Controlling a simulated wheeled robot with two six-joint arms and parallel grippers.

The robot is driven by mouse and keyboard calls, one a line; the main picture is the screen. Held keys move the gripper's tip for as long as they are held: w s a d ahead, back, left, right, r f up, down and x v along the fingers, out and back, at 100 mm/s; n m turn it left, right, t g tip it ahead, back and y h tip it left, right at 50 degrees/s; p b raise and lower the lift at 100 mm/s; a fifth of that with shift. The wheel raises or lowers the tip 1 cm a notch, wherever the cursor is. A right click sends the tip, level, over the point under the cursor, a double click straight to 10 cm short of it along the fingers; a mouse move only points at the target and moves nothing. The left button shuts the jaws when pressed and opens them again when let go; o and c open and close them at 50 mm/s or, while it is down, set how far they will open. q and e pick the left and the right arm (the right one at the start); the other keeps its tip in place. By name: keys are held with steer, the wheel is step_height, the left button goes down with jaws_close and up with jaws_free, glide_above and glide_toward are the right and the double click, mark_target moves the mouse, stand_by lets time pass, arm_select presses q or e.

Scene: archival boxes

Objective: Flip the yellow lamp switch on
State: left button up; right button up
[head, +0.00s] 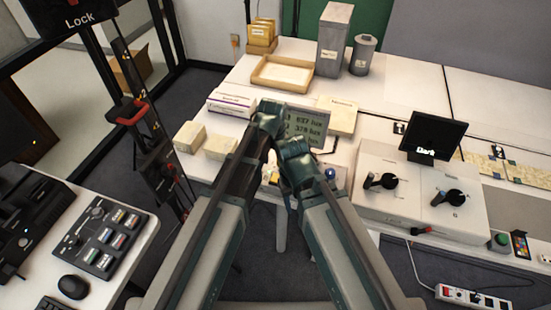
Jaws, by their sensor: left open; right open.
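I cannot make out a yellow lamp switch in the head view. A pale control box (405,205) on the right of the bench carries two black rotary knobs, a left one (381,181) and a right one (449,197). A black display (434,137) reading "Dark" stands behind them. My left gripper (268,114) is at the bench's front middle, beside a lux readout (308,126). My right gripper (298,168) is just below and right of it, left of the control box. Both are open, apart from the knobs; their fingertips are largely hidden by my arms.
Pale blocks (190,137) and a box (232,104) lie left of my grippers. A wooden tray (282,73), grey box (333,45) and canister (363,55) stand behind. A green button (500,240) is right of the control box. A power strip (472,298) lies lower right.

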arm_select(q)
step_height(320, 180, up, 6)
steer(key=p, duration=0.5)
steer(key=shift+s, duration=0.3)
arm_select(e)
step_height(320, 180, up, 6)
arm_select(q)
steer(key=shift+a, duration=0.1)
